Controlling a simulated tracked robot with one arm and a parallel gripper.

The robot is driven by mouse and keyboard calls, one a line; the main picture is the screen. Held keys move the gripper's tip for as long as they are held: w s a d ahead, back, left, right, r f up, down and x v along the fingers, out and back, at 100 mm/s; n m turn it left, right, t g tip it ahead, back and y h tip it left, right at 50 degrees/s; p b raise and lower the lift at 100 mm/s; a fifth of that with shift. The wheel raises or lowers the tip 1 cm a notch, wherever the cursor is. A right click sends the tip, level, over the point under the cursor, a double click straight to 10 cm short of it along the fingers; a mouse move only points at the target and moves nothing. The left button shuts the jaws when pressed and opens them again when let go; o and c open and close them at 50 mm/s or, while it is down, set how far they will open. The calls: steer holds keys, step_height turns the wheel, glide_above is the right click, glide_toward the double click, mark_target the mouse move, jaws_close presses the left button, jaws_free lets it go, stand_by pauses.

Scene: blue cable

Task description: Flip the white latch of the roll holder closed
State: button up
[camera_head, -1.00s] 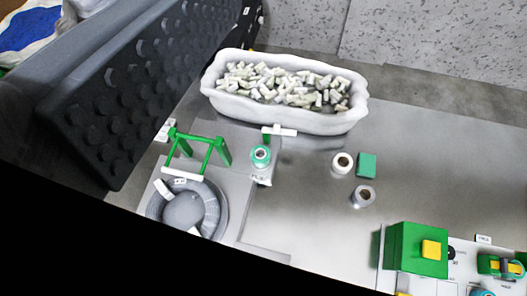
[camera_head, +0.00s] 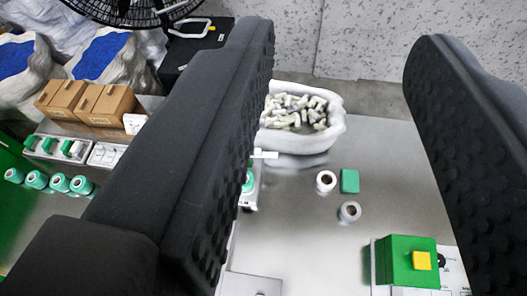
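My gripper (camera_head: 342,45) is open and empty, with its two black studded fingers wide apart over the table. The roll holder (camera_head: 248,198) stands just right of the left finger, which hides part of it. A teal roll (camera_head: 248,182) shows in it at the finger's edge. The white latch (camera_head: 265,154) shows as a short white bar at the holder's top, below the tub of pieces. The latch's exact angle is hard to tell. The fingers do not appear to hold anything.
A white tub (camera_head: 335,125) of pale pieces stands behind the holder. Two white rolls (camera_head: 326,181) (camera_head: 349,212) and a green block (camera_head: 350,181) stand right of it. Cardboard boxes (camera_head: 88,102) and teal rolls (camera_head: 58,182) are at left.

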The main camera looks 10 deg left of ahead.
steer(key=w+f, duration=0.2)
steer(key=w, duration=0.1)
steer(key=shift+w+a+g, duration=0.1)
steer(key=shift+g, duration=0.2)
jaws_close()
steer(key=w+a+f+g, duration=0.3)
steer(key=w+f+g, duration=0.3)
steer(key=w+f, duration=1.7)
steer(key=w+a+f+g, duration=0.1)
steer(key=w+f, duration=0.1)
steer(key=f, duration=0.8)
steer(key=w+a+f+g, duration=0.2)
steer(key=f, duration=0.8)
steer(key=w+a+f+n+g+b, duration=0.1)
steer(key=a+f, duration=0.1)
steer(key=f, duration=0.8)
steer(key=shift+w+a+f+g, duration=0.15)
steer(key=shift+w+f+g, duration=0.25)
